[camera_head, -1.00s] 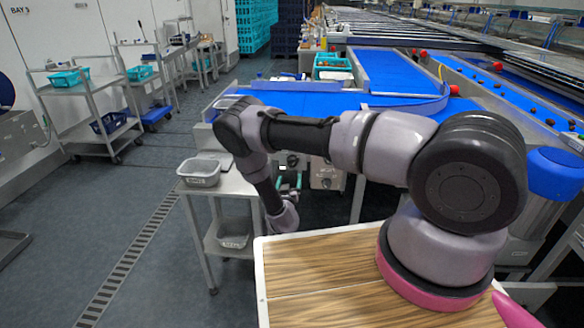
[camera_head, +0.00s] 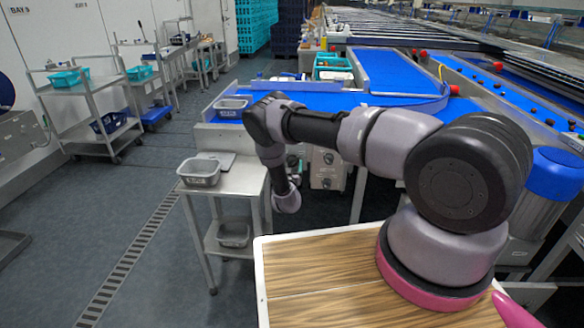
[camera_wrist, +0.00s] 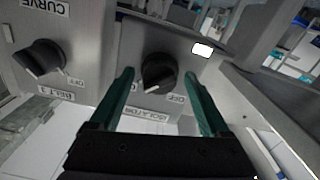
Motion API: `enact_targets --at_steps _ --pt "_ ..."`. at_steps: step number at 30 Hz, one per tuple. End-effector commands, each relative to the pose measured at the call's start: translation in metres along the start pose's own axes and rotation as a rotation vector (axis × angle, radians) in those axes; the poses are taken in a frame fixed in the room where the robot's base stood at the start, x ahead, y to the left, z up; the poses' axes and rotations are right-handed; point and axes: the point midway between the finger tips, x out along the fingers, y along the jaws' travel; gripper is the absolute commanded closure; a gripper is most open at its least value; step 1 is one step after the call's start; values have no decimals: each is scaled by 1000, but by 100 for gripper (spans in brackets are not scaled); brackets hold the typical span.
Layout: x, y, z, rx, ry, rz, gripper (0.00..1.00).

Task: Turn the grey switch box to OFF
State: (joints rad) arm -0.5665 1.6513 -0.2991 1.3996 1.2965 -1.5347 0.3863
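In the wrist view a grey switch box (camera_wrist: 135,50) carries a black rotary knob (camera_wrist: 159,73). Its labels appear upside down; "OFF" is beside the knob and "ISOLATOR" lies at the box edge nearest my gripper. My gripper (camera_wrist: 158,76) is open, with one green finger on each side of the knob. I cannot tell whether the fingers touch it. Where the knob points is not clear. In the head view my arm hides most of the gripper and part of the box below the conveyor.
In the head view a steel stand (camera_head: 240,178) with a grey tub (camera_head: 199,173) stands left of my arm.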

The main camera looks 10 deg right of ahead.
Motion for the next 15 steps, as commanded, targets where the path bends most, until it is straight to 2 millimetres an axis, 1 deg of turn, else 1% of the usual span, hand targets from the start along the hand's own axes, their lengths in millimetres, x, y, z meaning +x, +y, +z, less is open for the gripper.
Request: enact_targets --at_steps 1,2,3,5,6,15 --pt "0 0 0 0 0 0 43" --pt "0 0 0 0 0 0 54" --pt "0 0 0 0 0 0 70" --pt "0 0 0 0 0 0 92" --pt "0 0 0 0 0 0 100" --pt "-1 0 0 -39 0 -1 100"
